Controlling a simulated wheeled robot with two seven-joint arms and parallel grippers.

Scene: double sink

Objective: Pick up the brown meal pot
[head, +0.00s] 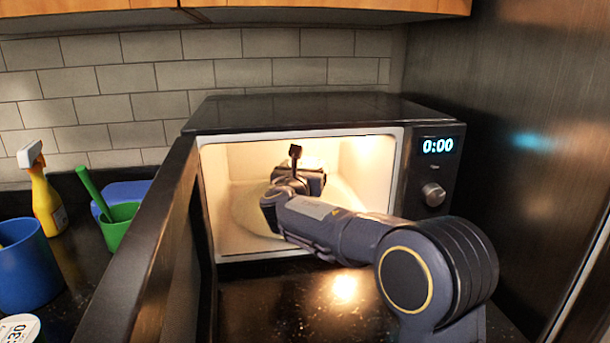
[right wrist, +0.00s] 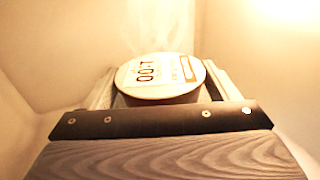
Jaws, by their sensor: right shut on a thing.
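The brown meal pot (right wrist: 158,97) shows in the right wrist view as a short round tub with a pale printed lid and a tan-brown side. It sits between the fingers of my right gripper (right wrist: 160,85), which is shut on it. In the head view my right gripper (head: 300,180) is inside the lit microwave, and its body hides the pot there. I cannot tell whether the pot touches the microwave floor. My left gripper is not in view.
The microwave (head: 300,110) is open, its door (head: 150,250) swung toward me on the left. A dark panel (head: 510,150) stands close on the right. A spray bottle (head: 45,205), green cup (head: 117,230), blue cup (head: 22,270) and white-lidded tub (head: 18,328) stand left of the door.

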